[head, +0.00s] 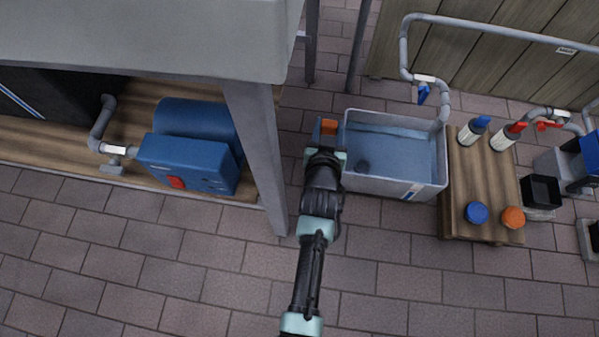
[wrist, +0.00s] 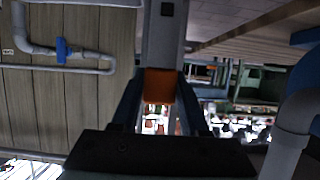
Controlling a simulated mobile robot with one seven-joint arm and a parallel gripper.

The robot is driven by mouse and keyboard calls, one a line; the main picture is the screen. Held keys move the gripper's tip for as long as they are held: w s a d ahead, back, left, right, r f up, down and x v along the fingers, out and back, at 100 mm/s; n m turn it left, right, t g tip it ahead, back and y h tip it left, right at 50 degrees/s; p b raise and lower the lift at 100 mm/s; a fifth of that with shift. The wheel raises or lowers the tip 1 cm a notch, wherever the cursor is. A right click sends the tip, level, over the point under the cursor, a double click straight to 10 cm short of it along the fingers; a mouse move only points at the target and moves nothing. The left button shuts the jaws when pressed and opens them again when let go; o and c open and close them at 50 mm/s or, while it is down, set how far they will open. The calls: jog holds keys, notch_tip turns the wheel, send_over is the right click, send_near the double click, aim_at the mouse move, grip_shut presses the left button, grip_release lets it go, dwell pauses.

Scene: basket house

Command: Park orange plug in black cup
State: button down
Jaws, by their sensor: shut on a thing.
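My gripper (head: 329,131) is shut on the orange plug (head: 329,126), which shows as a blocky orange piece between the fingers. The plug also shows in the wrist view (wrist: 159,84), between the two dark fingers. The gripper is at the left edge of the grey water basin. The black cup (head: 541,190) is a square, open dark container at the right, beyond the wooden stand and far from my gripper. It is not seen in the wrist view.
The grey basin (head: 440,188) holds water. The wooden stand (head: 480,178) bears a blue disc (head: 476,212), an orange disc (head: 512,217) and two bottles. A grey post (head: 258,150) and a blue pump (head: 190,160) are left. Grey pipes rise behind the basin. The front paving is clear.

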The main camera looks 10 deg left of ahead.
jog(key=f+b, duration=0.1)
jog(key=f, duration=0.1)
jog(key=f+b, duration=0.3)
jog(key=f, duration=0.2)
jog(key=shift+a+b, duration=0.35)
jog(key=shift+b, duration=0.05)
jog(key=shift+f+b, duration=1.3)
jog(key=shift+f, duration=0.45)
jog(key=shift+f+b, duration=0.35)
jog(key=shift+f, duration=0.1)
jog(key=shift+c, duration=2.1)
grip_release()
jog(key=shift+r, duration=0.2)
